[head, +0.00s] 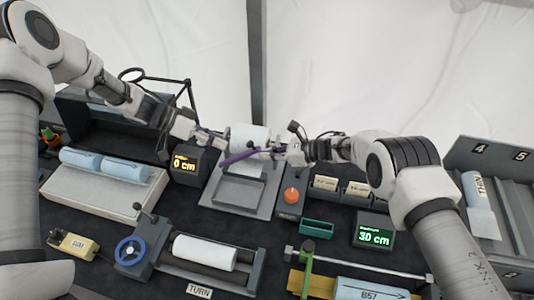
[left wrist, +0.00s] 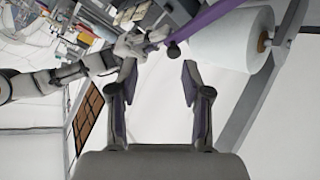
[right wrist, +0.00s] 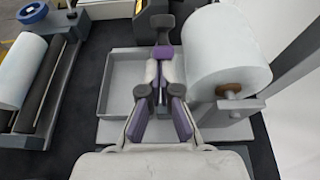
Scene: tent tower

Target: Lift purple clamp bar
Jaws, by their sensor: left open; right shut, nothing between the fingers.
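The purple clamp bar (head: 238,157) slants beside the white paper roll (head: 249,136) on the grey stand in the head view. In the left wrist view the bar (left wrist: 213,19) runs across the top, with a dark round knob near it. My left gripper (head: 218,141) is open and empty, left of the roll; its spread fingers (left wrist: 159,70) point toward the bar, apart from it. My right gripper (head: 280,148) is shut at the bar's right end. In the right wrist view its fingers (right wrist: 159,82) partly hide the bar (right wrist: 164,51); contact is unclear.
A grey tray (right wrist: 118,72) lies below the bar. An orange button (head: 291,196) and a green tray (head: 316,227) stand in front on the right. Left are the "0 cm" display (head: 184,165) and a bench with pale blue rolls (head: 124,168). A dark post rises behind.

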